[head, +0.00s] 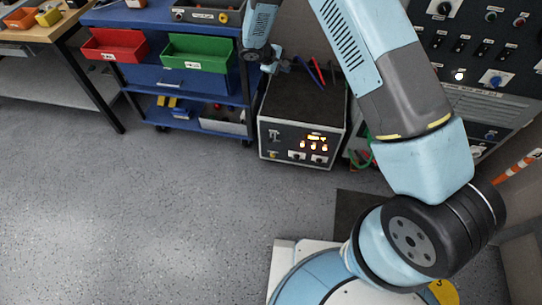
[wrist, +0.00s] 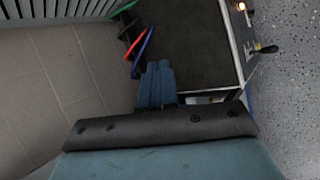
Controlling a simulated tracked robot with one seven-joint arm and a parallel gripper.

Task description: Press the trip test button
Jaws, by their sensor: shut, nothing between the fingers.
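No trip test button can be told for certain; labels are too small to read. A grey equipment box (head: 302,147) stands on the floor, its front showing a lit display and several orange lights. My gripper (head: 272,66) is above the rear left part of this box, beside the blue cart. In the wrist view my gripper (wrist: 158,72) is shut with nothing in it, over the box's dark top (wrist: 190,35). The box's front edge with a lit lamp and a dark knob (wrist: 265,49) lies to the right. A control panel (head: 485,50) with knobs, switches and a white lamp stands at right, partly behind my arm.
Red, blue and green leads (wrist: 142,48) run beside my fingers. A blue cart (head: 135,17) with a red bin (head: 115,44) and a green bin (head: 197,53) stands left of the box. A workbench (head: 50,32) is at far left. The grey floor (head: 150,215) in front is clear.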

